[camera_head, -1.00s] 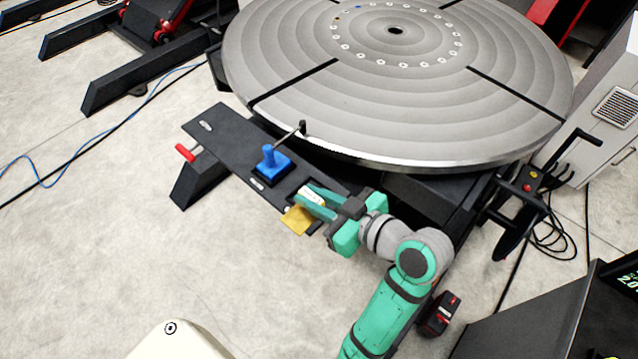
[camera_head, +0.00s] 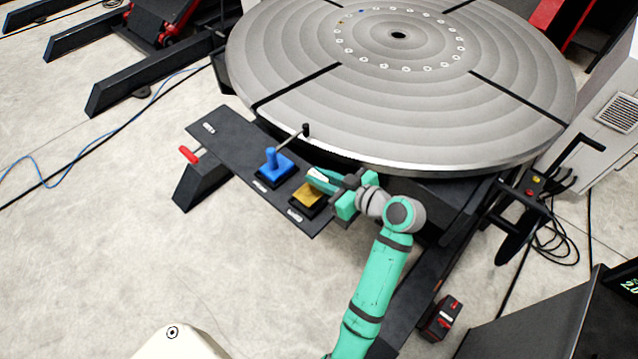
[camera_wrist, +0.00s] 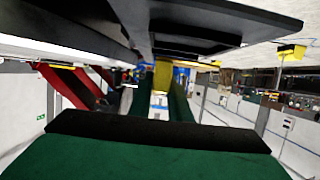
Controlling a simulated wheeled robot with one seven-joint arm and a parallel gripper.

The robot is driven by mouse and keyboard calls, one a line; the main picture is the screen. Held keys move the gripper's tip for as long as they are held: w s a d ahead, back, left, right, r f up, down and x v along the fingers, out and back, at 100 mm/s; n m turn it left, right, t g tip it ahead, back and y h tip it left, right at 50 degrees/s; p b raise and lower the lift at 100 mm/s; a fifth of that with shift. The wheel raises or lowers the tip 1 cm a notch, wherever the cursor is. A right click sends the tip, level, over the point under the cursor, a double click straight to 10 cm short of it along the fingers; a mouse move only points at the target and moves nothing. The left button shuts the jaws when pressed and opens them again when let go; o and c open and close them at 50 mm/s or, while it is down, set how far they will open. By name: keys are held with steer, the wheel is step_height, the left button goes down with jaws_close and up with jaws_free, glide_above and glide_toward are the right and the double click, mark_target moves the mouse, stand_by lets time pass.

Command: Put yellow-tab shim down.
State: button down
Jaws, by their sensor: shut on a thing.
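The yellow-tab shim (camera_head: 307,196) shows as a yellow plate at the tips of my gripper (camera_head: 318,181). It is over a dark square pad on the black shelf (camera_head: 235,150), toward the shelf's right end. I cannot tell whether it touches the pad. In the wrist view the yellow of the shim (camera_wrist: 163,76) shows between the two green fingers of my gripper (camera_wrist: 160,92), which are shut on it. My fingers hide part of the shim in the head view.
A blue block with an upright knob (camera_head: 272,166) sits left of the shim. A black-knobbed lever (camera_head: 304,131) stands behind it. The large round turntable (camera_head: 400,90) overhangs close behind the shelf. A red handle (camera_head: 188,154) sticks out at left. The floor in front is open.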

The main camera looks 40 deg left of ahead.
steer(key=shift+f, duration=1.5)
steer(key=shift+f, duration=0.15)
steer(key=c, duration=1.6)
jaws_free()
steer(key=shift+c, duration=0.2)
steer(key=shift+d+r, duration=0.1)
steer(key=shift+r, duration=0.1)
steer(key=w+v, duration=0.1)
steer(key=v, duration=1)
steer(key=shift+s+d, duration=0.35)
steer(key=shift+s, duration=0.1)
steer(key=shift+d+r, duration=0.1)
steer(key=shift+r, duration=0.05)
